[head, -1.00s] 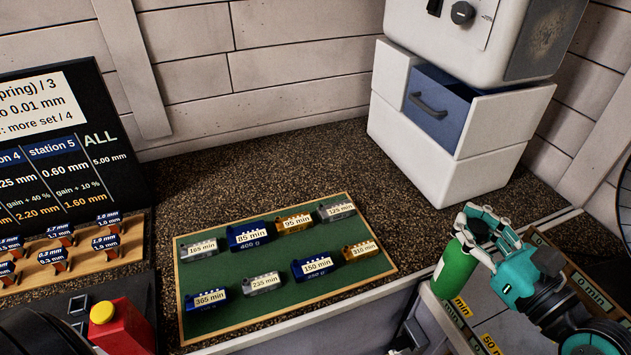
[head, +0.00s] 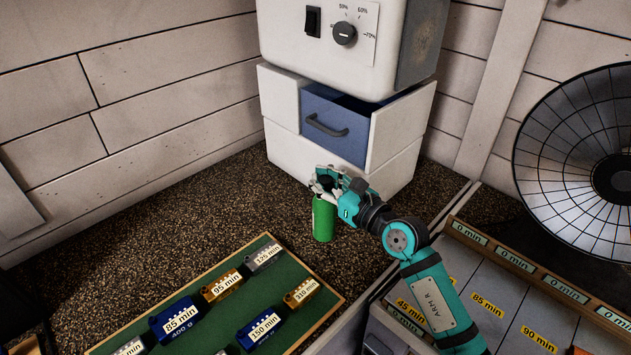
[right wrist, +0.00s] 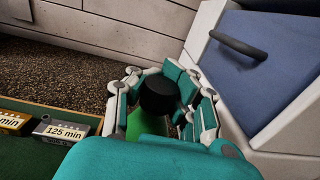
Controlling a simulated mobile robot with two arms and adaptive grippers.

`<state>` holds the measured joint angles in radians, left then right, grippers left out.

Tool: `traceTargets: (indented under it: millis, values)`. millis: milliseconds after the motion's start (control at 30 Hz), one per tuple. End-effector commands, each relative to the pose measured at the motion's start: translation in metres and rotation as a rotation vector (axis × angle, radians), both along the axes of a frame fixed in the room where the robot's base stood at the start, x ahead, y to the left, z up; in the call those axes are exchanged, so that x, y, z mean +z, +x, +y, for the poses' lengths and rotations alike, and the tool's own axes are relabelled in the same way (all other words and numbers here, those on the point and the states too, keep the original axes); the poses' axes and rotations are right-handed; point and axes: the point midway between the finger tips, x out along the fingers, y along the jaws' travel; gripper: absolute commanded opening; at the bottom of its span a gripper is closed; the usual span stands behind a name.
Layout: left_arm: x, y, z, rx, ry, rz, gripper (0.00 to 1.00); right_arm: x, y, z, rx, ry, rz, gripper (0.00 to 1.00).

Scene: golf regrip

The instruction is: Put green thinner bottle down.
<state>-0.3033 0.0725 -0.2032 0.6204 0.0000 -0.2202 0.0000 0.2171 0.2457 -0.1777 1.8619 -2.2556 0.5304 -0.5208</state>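The green bottle (head: 323,219) stands upright over the dark speckled counter, in front of the white drawer unit. I cannot tell whether its base touches the counter. My right gripper (head: 335,187) is around its top, with fingers on both sides of the black cap. In the right wrist view the black cap (right wrist: 158,96) sits between the fingers of the gripper (right wrist: 160,95), and some green of the bottle (right wrist: 146,124) shows below it. My left gripper is not in view.
A green board (head: 315,328) with labelled weights lies left of the bottle. The white unit (head: 285,161) with an open blue drawer (head: 335,125) stands behind. A tray with time labels (head: 480,262) and a round wire-grilled dish (head: 585,150) are at right. Bare counter surrounds the bottle.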

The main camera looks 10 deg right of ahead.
Motion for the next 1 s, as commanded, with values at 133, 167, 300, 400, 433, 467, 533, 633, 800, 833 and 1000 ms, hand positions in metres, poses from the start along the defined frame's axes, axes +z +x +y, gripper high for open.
traceTargets:
  millis: [133, 167, 300, 400, 433, 467, 533, 633, 800, 833, 1000]
  values:
    - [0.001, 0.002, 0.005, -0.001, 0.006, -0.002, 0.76, -0.002, 0.019, 0.001, 0.0, 0.0, 0.0, 0.0]
    - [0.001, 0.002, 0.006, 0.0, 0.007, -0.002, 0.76, -0.002, 0.021, 0.001, 0.001, 0.001, -0.001, 0.0]
    - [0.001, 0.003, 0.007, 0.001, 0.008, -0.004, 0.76, -0.008, 0.032, 0.002, 0.0, -0.002, 0.003, 0.0]
    - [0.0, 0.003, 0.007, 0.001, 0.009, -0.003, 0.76, -0.026, 0.031, 0.001, 0.0, -0.001, 0.005, 0.0]
    - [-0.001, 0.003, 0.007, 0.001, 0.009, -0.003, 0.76, -0.03, 0.031, 0.002, 0.001, -0.001, 0.003, 0.0]
    - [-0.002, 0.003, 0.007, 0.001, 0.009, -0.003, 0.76, -0.033, 0.031, 0.001, 0.001, -0.001, 0.002, 0.0]
    - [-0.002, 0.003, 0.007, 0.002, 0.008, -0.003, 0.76, -0.037, 0.031, 0.002, 0.001, 0.0, 0.001, 0.0]
    - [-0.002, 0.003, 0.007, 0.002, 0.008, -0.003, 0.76, -0.038, 0.031, 0.002, 0.001, 0.001, -0.001, 0.0]
    - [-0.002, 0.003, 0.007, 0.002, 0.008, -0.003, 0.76, -0.038, 0.03, 0.002, 0.001, 0.001, 0.0, 0.0]
    - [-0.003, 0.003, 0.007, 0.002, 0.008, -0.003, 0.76, -0.039, 0.03, 0.002, 0.001, 0.001, 0.0, 0.0]
    - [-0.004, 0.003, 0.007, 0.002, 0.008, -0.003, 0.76, -0.042, 0.03, 0.002, 0.001, 0.001, 0.001, 0.12]
